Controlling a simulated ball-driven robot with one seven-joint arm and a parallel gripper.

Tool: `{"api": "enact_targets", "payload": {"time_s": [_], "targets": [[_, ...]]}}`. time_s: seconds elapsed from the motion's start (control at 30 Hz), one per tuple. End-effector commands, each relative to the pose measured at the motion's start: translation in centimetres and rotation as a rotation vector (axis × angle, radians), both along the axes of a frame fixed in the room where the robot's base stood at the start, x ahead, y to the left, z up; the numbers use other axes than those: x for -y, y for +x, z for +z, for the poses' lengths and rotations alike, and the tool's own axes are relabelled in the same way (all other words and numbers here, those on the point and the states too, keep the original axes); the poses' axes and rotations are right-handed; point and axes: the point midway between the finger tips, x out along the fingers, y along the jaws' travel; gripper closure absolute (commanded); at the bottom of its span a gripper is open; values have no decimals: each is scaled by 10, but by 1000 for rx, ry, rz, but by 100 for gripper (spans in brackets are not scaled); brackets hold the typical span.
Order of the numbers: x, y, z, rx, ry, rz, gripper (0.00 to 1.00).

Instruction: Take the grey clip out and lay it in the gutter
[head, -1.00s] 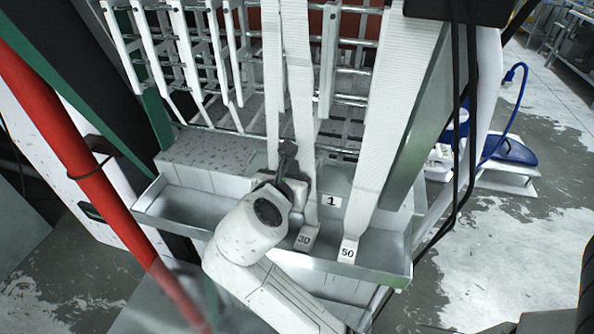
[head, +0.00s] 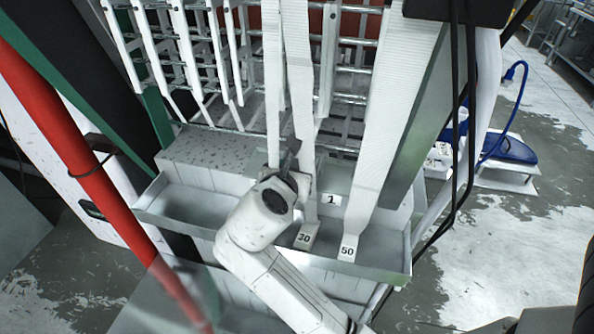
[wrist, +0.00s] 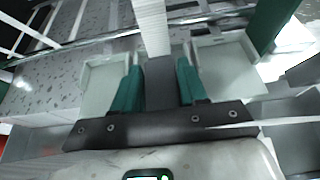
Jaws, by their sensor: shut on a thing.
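My gripper (wrist: 159,78) has its green fingers shut on a dark grey piece, the grey clip (wrist: 160,85), in the wrist view. A white webbing strap (wrist: 152,28) runs away from just beyond the clip; I cannot tell if they are joined. In the head view my gripper (head: 288,165) is in front of the straps, above the gutter, and mostly hidden by my wrist. A dark part of the clip (head: 291,155) sticks up there. The gutter (head: 180,205) is a pale metal trough across the front of the rack, partly hidden behind my arm.
Two straps end at the gutter with tags 30 (head: 304,238) and 50 (head: 348,250). A plate marked 1 (head: 331,199) sits behind them. A rack of rods (head: 345,100) stands behind, and a red pipe (head: 75,165) at left. The gutter's left part is empty.

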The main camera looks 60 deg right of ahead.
Motion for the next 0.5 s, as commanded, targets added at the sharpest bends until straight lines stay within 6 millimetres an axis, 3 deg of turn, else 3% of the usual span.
{"api": "enact_targets", "payload": {"time_s": [0.1, 0.5], "targets": [[0, 0, 0, 0, -1, 0, 89], [0, 0, 10, 5, 0, -1, 89]]}}
